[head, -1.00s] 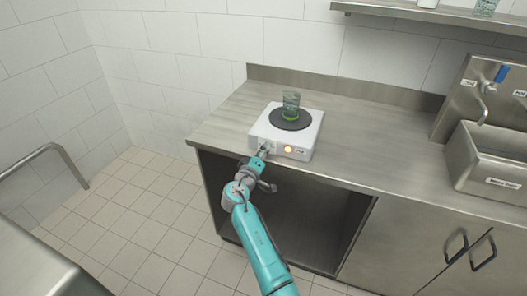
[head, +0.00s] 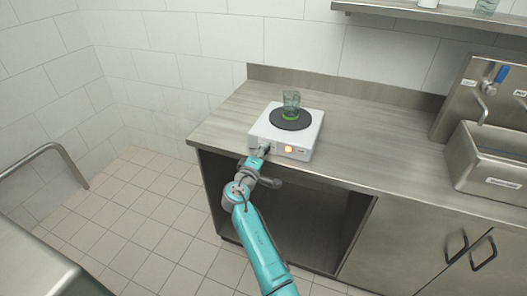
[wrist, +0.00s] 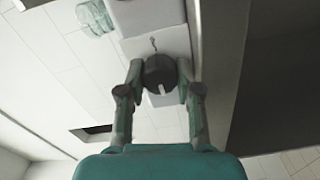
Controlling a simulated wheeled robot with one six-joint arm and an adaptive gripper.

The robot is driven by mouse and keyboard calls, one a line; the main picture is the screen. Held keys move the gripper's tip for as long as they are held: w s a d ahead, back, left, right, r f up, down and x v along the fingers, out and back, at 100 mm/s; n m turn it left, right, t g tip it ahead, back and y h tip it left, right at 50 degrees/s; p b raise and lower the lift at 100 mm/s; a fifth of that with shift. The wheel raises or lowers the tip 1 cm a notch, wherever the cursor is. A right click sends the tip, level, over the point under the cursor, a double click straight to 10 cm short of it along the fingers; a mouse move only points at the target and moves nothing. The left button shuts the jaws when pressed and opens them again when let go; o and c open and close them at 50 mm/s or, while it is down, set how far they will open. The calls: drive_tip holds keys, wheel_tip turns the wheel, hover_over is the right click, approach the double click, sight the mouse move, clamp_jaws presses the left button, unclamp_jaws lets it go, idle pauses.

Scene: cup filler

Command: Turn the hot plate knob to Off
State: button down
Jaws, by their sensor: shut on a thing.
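The white hot plate (head: 305,133) stands on the counter with a dark round heating disc. In the wrist view, its dark knob (wrist: 160,73) sits on the white front panel (wrist: 158,45), with a pale pointer mark facing the bottom of the picture. My gripper (wrist: 160,80) is shut on the knob, one finger at each side. In the head view, my gripper (head: 264,151) is at the left of the front panel and hides the knob. A yellow-orange lamp (head: 288,149) glows right of it. The panel lettering is too small to read.
A clear glass with green at its base (head: 291,103) stands on the heating disc. A steel sink (head: 490,165) is at the right. The steel counter (head: 385,150) is clear between them. An open bay (head: 310,225) lies below the counter front.

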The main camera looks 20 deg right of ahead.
drive_tip(key=c, duration=0.8)
unclamp_jaws()
drive_tip(key=shift+o, duration=0.2)
drive_tip(key=shift+f, duration=0.1)
drive_tip(key=v, duration=0.8)
drive_tip(key=shift+r, duration=0.2)
